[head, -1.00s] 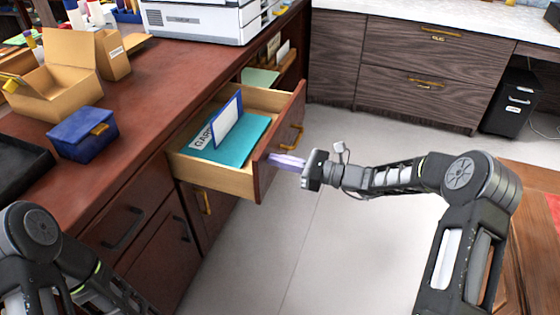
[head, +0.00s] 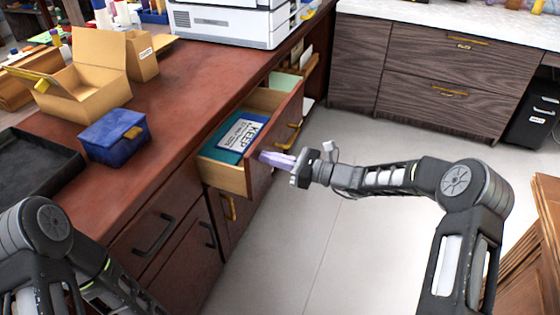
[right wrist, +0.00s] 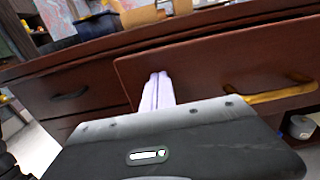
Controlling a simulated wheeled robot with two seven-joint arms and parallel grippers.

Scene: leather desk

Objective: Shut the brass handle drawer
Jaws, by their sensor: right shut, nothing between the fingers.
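The drawer with the brass handle (head: 292,137) is partly open in the head view, its reddish-brown front (head: 262,180) standing out from the desk. Its pale wooden side wall (head: 222,176) shows. Inside lie a teal folder (head: 218,146) and a blue-edged KEEP card (head: 243,132). My right gripper (head: 277,160) is shut and empty, its pale lilac fingertips at the drawer front, left of the handle. In the right wrist view the fingers (right wrist: 157,92) point at the drawer front (right wrist: 205,75), apparently touching it; the brass handle (right wrist: 280,93) is to their right. My left gripper is out of view.
The desk top (head: 185,85) holds a blue box (head: 113,138), an open cardboard box (head: 85,85), a black tray (head: 35,165) and a printer (head: 225,22). Other cabinet doors lie below the drawer. The floor (head: 345,225) beside the drawer is clear.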

